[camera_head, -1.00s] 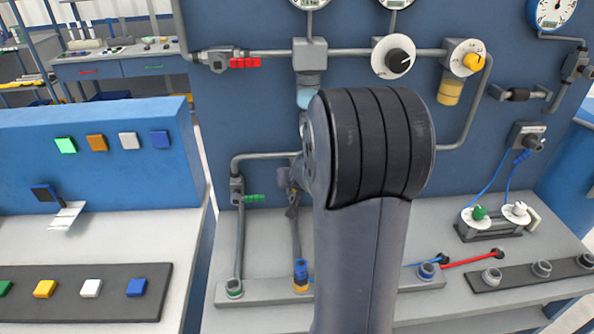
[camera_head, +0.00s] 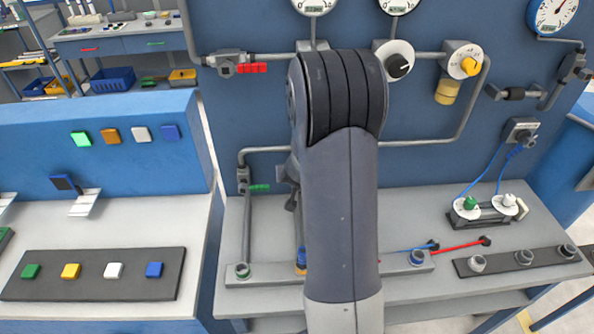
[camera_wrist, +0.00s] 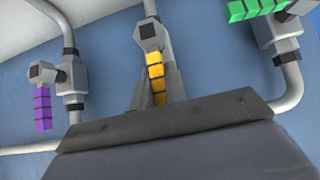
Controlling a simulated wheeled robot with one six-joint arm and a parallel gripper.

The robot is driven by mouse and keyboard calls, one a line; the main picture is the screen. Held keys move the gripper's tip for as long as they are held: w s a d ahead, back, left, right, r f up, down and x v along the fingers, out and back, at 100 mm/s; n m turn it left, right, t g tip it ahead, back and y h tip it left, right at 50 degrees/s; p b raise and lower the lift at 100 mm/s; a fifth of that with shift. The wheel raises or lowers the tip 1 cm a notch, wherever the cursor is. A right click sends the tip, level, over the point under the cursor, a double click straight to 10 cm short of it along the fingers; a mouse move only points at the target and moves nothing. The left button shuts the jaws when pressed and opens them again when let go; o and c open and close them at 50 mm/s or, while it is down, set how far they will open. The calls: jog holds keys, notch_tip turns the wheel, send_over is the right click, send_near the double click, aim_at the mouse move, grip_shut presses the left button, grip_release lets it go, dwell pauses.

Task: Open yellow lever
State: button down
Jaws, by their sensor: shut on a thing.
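The yellow lever (camera_wrist: 156,70) shows in the wrist view, on a grey valve (camera_wrist: 150,33) in a grey pipe against the blue panel. My gripper (camera_wrist: 157,90) is shut on the yellow lever, with one grey finger on each side of it. The lever's lower end is hidden by the gripper's body. In the head view, my arm covers the middle of the panel, and the yellow lever and fingertips cannot be made out behind it.
In the wrist view, a purple lever (camera_wrist: 43,107) hangs at the left and a green lever (camera_wrist: 250,9) sits at the upper right. In the head view, a red lever (camera_head: 252,68) and gauges line the panel. A button console (camera_head: 120,212) stands left.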

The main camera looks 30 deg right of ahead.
jog(key=shift+a, duration=0.1)
jog(key=c, duration=1.4)
grip_release()
jog(key=shift+c, duration=0.2)
jog(key=p+v, duration=0.4)
jog(key=v, duration=0.6)
jog(key=shift+s+a+r, duration=0.2)
jog(key=shift+s+r, duration=0.05)
jog(key=shift+s, duration=0.05)
